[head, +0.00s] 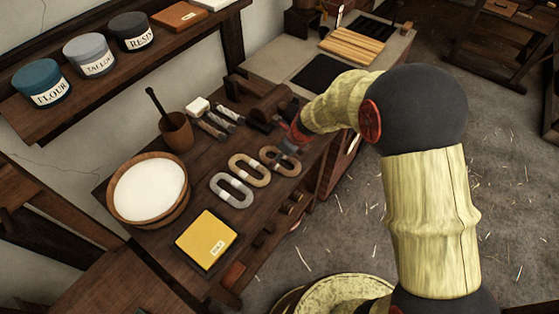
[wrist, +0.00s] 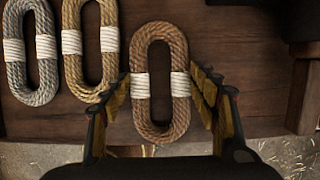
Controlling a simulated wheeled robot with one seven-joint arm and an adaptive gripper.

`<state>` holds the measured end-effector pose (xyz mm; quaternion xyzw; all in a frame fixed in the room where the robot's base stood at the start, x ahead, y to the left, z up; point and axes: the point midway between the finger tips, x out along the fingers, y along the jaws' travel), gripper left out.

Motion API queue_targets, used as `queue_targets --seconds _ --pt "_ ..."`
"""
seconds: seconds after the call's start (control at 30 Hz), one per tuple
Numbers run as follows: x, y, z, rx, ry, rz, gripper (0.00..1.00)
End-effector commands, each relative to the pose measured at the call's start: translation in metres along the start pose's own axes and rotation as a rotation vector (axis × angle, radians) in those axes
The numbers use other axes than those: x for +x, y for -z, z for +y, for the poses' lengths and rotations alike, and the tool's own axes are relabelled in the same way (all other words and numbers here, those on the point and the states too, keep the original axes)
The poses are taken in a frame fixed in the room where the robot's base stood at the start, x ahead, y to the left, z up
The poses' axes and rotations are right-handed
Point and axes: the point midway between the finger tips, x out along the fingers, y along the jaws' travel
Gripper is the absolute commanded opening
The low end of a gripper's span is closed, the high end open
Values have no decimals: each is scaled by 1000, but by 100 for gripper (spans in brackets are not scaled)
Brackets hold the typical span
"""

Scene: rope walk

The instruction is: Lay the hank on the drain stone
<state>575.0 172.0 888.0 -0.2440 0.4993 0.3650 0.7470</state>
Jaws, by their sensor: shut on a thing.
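A brown rope hank (wrist: 153,30) with white bindings lies at the right end of a row of three hanks on the wooden bench; it also shows in the head view (head: 268,155). My gripper (wrist: 165,95) is shut on this hank, a finger on each long side near the bindings. The hank looks flat at bench level; I cannot tell whether it touches the wood. In the head view my gripper (head: 291,143) partly hides its far end. A tan hank (wrist: 73,65) and a grey hank (wrist: 18,70) lie to its left. A dark flat slab (head: 321,72) at the back may be the drain stone.
A round tub of white stuff (head: 112,200), a yellow labelled block (head: 206,240) and a mug-like pot (head: 176,133) stand on the bench. Several tools lie behind the hanks. A pale counter (head: 275,62) with wooden slats (head: 352,46) adjoins at the back.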

Motion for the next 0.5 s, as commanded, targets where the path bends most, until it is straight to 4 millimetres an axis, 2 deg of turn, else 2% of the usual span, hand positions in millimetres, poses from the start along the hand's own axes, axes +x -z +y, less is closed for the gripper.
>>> queue_targets --seconds 0.23,0.5 --pt "0 0 0 0 0 0 29" --pt "-4 -2 0 0 0 0 28"
